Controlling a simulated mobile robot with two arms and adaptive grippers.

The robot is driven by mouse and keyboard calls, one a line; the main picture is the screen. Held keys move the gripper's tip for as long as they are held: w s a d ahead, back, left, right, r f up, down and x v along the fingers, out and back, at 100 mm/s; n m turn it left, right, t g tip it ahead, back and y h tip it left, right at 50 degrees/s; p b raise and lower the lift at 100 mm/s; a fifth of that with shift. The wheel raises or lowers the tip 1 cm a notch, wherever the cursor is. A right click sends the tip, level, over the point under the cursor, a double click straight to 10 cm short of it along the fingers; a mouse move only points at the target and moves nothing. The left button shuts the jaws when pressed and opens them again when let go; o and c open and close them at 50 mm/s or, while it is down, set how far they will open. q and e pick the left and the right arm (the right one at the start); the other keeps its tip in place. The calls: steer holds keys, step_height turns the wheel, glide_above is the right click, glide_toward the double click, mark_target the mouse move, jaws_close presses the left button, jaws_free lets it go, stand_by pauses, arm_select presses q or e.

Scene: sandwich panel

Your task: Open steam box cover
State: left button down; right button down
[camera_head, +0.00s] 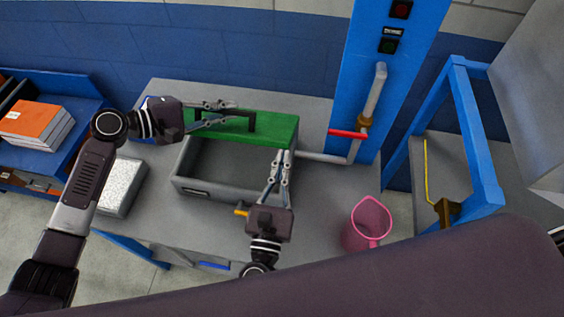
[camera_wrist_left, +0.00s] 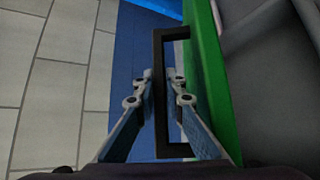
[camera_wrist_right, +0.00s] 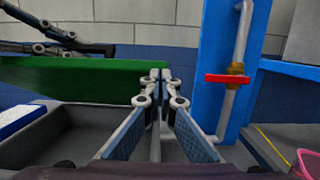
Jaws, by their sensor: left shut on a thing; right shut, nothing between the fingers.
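The grey steam box (camera_head: 230,194) stands on the table, with its inside showing. Its green cover (camera_head: 276,130) is raised, tilted up along the far side of the box; it also shows in the right wrist view (camera_wrist_right: 75,80). My left gripper (camera_head: 238,115) is shut on the cover's black handle (camera_wrist_left: 158,100), with a finger on each side of the bar. My right gripper (camera_head: 282,153) is shut and empty at the right end of the box. Its fingertips (camera_wrist_right: 159,75) appear beside the cover's right end; I cannot tell whether they touch.
A pipe with a red valve lever (camera_head: 348,133) runs from the blue column (camera_head: 348,95) to the box's right side. A pink jug (camera_head: 368,226) stands at the front right. A speckled block (camera_head: 122,187) lies left of the box.

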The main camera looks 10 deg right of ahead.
arm_select(q)
steer(key=shift+r, duration=0.1)
steer(key=shift+d, duration=0.1)
arm_select(e)
steer(key=shift+w+d+r, duration=0.25)
steer(key=shift+w+r, duration=0.15)
steer(key=shift+r, duration=0.2)
